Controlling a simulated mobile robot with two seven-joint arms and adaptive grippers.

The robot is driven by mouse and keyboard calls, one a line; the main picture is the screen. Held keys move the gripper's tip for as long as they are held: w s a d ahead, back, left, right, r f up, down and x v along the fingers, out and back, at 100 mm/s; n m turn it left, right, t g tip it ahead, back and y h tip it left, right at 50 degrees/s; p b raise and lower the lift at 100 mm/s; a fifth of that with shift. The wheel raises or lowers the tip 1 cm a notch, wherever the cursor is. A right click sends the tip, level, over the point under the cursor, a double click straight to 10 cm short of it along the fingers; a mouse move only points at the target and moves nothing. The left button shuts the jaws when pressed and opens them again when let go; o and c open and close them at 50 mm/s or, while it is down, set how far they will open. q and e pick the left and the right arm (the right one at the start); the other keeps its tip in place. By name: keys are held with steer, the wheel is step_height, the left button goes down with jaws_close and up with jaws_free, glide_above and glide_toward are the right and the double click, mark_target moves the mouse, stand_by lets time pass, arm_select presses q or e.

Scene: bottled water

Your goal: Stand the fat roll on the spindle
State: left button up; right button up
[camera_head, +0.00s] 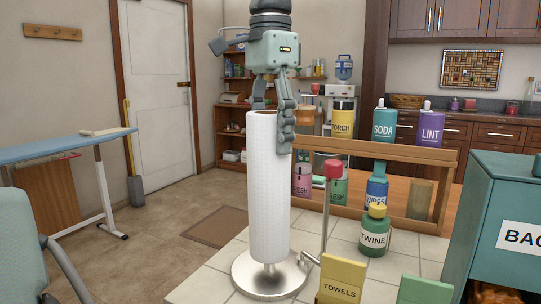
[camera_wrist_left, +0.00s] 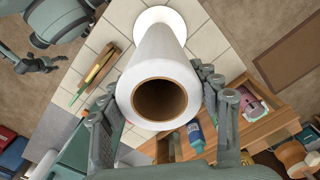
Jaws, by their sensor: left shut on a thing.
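The fat roll (camera_head: 268,190) is a tall white paper roll, standing upright over the round steel base of the spindle (camera_head: 244,287). A side rod with a red knob rises beside it. My left gripper (camera_head: 271,122) is shut on the roll's top end, and its fingers flank the roll in the left wrist view too (camera_wrist_left: 160,100). There the roll (camera_wrist_left: 158,60) shows its open brown core, dark inside.
A green TWINE bottle (camera_head: 375,240) stands right of the base. TOWELS (camera_head: 341,280) and green cards stand in front. A wooden rack (camera_head: 400,152) with bottles is behind, and a teal box (camera_head: 505,215) is at right. The tiled top left of the base is clear.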

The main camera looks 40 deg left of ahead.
mark_target(270, 153)
arm_select(q)
steer(key=shift+f, duration=1.6)
arm_select(e)
steer(key=shift+r, duration=0.45)
arm_select(q)
steer(key=shift+f, duration=0.2)
steer(key=o, duration=1.6)
arm_select(e)
steer(key=shift+r, duration=0.35)
arm_select(q)
steer(key=shift+r, duration=0.15)
steer(key=shift+r+p, duration=0.85)
steer(key=shift+r, duration=5.2)
arm_select(e)
steer(key=shift+a+f, duration=0.1)
steer(key=shift+f, duration=2.4)
